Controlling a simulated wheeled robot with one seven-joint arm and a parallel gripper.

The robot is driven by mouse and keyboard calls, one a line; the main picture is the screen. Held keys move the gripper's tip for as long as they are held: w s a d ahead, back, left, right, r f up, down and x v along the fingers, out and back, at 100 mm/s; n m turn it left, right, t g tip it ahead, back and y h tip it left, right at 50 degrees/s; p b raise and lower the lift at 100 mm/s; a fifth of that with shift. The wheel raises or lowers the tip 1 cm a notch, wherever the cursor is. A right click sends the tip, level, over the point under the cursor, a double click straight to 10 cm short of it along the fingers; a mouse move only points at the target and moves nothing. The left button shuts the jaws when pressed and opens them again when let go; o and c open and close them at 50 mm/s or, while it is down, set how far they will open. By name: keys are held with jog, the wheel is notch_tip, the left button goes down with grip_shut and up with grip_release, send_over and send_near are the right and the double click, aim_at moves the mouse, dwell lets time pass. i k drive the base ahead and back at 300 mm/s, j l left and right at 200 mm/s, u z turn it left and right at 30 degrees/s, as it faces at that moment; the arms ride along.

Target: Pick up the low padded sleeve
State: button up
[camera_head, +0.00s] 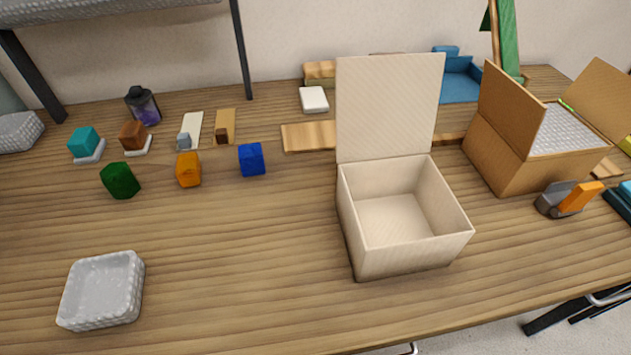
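A low, square, open-topped tray-like piece (102,291) with a quilted grey-white surface lies at the front left of the wooden table; it looks like the low padded sleeve. It is empty and stands apart from other things. A similar quilted grey-white piece (20,132) sits at the far left edge, partly cut off. Quilted white padding (567,131) also shows inside the open brown box at the right. My gripper is not in view.
An open cream box (405,255) with its lid up stands right of centre. An open brown box (505,150) stands behind it to the right. Green (120,180), orange (188,169) and blue (251,159) blocks stand at the back left. The front-centre table is clear.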

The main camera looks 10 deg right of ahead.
aim_at(103, 291)
jog(key=u, duration=0.7)
jog(key=i+u, duration=0.15)
jog(key=u, duration=0.2)
jog(key=i+u, duration=0.2)
jog(key=u, duration=0.15)
jog(key=i+l+u, duration=0.1)
jog(key=u, duration=0.25)
jog(key=i, duration=0.05)
